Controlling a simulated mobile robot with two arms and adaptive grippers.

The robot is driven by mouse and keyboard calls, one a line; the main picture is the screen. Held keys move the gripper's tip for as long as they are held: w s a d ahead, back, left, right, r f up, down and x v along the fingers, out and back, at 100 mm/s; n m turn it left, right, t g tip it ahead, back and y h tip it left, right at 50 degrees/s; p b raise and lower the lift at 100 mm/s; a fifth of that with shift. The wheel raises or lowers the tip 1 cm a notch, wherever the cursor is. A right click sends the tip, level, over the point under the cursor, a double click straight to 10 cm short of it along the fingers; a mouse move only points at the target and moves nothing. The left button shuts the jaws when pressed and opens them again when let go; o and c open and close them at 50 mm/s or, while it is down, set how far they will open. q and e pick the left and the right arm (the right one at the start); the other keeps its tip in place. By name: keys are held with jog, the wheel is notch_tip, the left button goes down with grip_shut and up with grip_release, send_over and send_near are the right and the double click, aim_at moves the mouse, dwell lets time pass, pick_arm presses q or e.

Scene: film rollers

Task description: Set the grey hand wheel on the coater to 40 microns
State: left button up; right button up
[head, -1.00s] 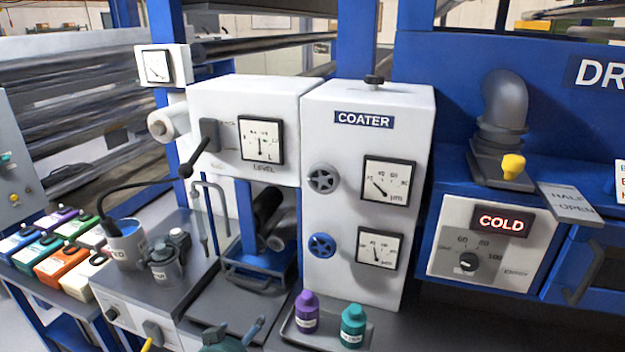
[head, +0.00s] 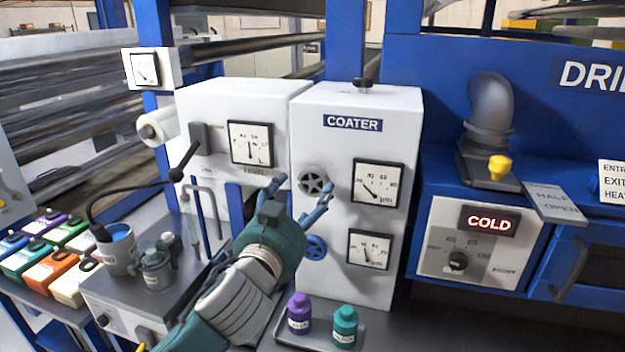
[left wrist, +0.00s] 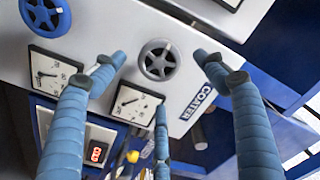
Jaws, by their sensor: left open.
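The grey hand wheel (head: 314,181) is on the white front of the coater (head: 357,105), beside the upper micron gauge (head: 378,184). That gauge's needle points to the upper left; its small figures are too blurred to read surely. My left gripper (head: 303,189) is open, its blue fingers spread in front of the coater near the grey wheel, apart from it as far as I can see. In the left wrist view the grey wheel (left wrist: 158,60) shows between the fingertips, with nothing held. My right gripper is not in view.
A blue hand wheel (head: 316,247) with a lower gauge (head: 369,250) sits just below. A tray with a purple bottle (head: 299,315) and a teal bottle (head: 345,327) stands under the coater. A level gauge box (head: 250,143) is to the left.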

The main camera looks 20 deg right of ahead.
aim_at(312, 183)
pick_arm(q)
jog(key=p+x, duration=0.1)
jog(key=x, duration=0.6)
jog(key=c, duration=1.1)
